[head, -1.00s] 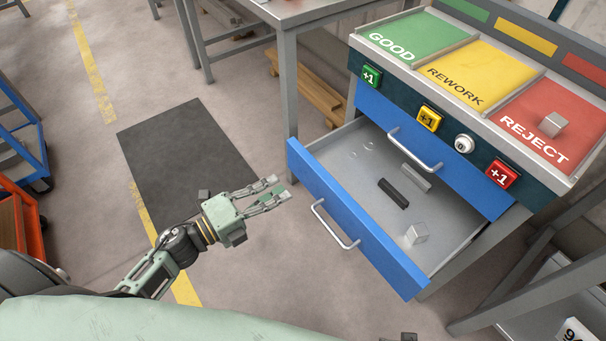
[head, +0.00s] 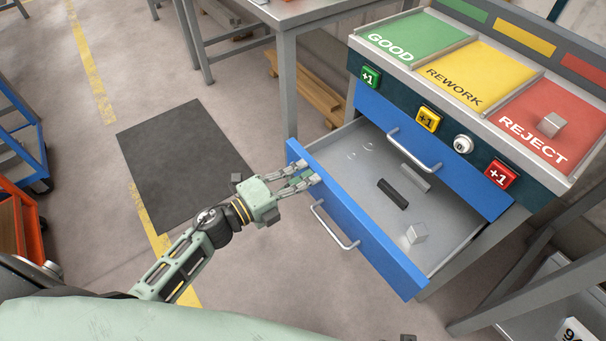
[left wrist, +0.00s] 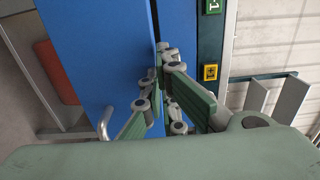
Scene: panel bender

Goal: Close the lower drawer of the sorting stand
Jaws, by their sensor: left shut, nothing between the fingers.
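The lower drawer (head: 362,222) of the sorting stand is pulled well out, with its blue front and silver handle (head: 334,225) facing me. In the left wrist view the blue drawer front (left wrist: 100,55) stands close beside the fingers (left wrist: 165,85).
The upper drawer (head: 430,150) is shut. Above it are buttons and the GOOD, REWORK and REJECT trays, with a cube (head: 550,124) on the red one. A metal table (head: 288,90) stands behind left. Floor around the dark mat (head: 180,150) is free.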

